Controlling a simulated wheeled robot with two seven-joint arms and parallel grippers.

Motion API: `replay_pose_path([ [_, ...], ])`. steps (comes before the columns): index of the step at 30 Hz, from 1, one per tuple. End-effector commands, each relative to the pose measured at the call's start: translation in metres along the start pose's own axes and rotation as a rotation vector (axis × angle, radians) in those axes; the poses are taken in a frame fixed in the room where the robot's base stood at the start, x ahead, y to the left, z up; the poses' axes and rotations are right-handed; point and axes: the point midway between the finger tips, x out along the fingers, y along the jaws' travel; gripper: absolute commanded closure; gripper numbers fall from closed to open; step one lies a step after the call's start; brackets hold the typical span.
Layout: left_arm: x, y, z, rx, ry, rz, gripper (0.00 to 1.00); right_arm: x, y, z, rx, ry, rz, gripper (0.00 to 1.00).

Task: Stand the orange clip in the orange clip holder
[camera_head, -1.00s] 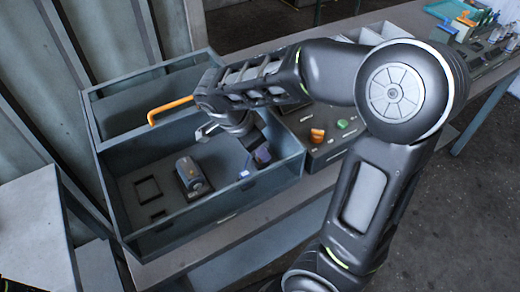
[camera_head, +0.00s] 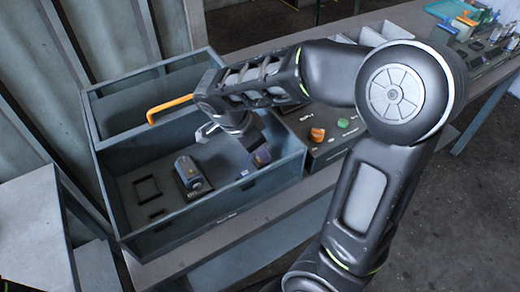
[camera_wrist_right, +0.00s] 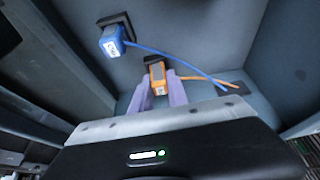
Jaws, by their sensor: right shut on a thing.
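In the right wrist view the orange clip (camera_wrist_right: 158,76) with its orange wire is between the two purple fingers of my right gripper (camera_wrist_right: 160,90), which is shut on it. A dark orange clip holder (camera_wrist_right: 152,60) shows right behind the far end of the clip. I cannot tell whether the clip is seated in it. In the head view my right gripper (camera_head: 260,156) is down inside the grey box, near its right wall, and hides the clip. My left gripper is not in view.
A blue clip (camera_wrist_right: 112,42) with a blue wire stands in a dark holder beside the orange one. A grey motor-like part (camera_head: 192,173) and an empty square frame (camera_head: 147,189) are on the box floor. Box walls (camera_head: 225,205) surround my gripper.

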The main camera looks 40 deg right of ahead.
Motion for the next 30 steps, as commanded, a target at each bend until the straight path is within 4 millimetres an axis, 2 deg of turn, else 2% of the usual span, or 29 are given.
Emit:
replay_pose_path([
  [8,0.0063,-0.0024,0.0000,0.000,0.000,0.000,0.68,0.0058,-0.0001,0.0023,0.000,0.000,0.000,1.00],
  [9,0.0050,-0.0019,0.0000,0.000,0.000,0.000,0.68,0.0045,-0.0001,0.0018,0.000,0.000,0.000,0.77],
  [17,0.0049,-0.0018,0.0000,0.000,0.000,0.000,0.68,0.0045,0.0000,0.0018,0.000,0.000,0.000,0.56],
  [28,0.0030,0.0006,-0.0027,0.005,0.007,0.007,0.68,0.0045,0.0000,0.0018,0.000,0.000,0.000,0.55],
  [30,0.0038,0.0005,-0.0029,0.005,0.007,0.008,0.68,-0.0018,-0.0006,0.0021,0.001,0.000,-0.002,0.55],
])
